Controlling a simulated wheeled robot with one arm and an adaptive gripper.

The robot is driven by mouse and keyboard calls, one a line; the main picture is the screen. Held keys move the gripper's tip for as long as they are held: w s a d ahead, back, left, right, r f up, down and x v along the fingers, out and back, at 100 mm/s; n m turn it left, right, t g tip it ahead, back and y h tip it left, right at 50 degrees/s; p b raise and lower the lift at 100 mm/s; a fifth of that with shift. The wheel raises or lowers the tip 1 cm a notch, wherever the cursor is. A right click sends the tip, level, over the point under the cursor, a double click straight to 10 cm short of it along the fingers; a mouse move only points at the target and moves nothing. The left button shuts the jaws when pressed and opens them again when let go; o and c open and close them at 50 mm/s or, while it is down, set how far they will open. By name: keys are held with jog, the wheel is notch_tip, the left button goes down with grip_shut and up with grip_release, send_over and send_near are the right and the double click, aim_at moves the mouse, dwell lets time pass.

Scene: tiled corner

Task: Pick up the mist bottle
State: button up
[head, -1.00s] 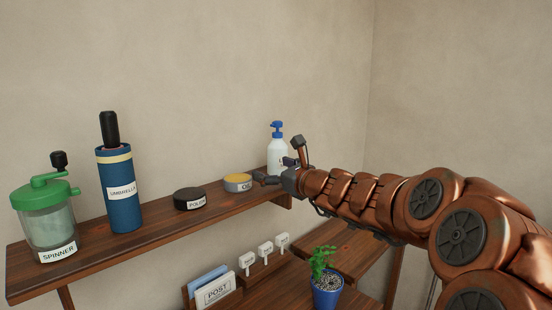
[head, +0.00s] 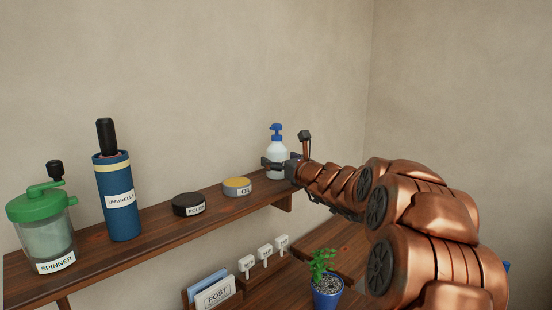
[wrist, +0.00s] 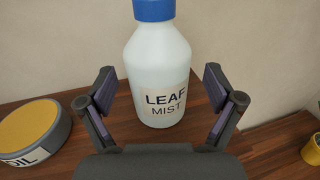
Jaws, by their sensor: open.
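The mist bottle (head: 277,156) is white with a blue spray top and stands upright at the right end of the upper wooden shelf. In the wrist view the bottle (wrist: 157,67) shows its "LEAF MIST" label facing me, with its top cut off by the frame. My gripper (head: 272,164) is in front of the bottle and partly covers it in the head view. In the wrist view my gripper (wrist: 160,85) is open, with one finger to each side of the bottle. Gaps show between both fingers and the bottle.
An oil tin (head: 237,187) stands just left of the bottle, close to the left finger in the wrist view. Further left are a polish tin (head: 188,204), an umbrella holder (head: 120,200) and a spinner (head: 44,225). A potted plant (head: 326,285) stands lower down. The wall is close behind.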

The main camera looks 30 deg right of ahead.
jog(key=shift+w, duration=0.9)
jog(key=shift+c, duration=0.3)
jog(key=c, duration=1.3)
jog(key=shift+c, duration=0.5)
jog(key=shift+r, duration=0.1)
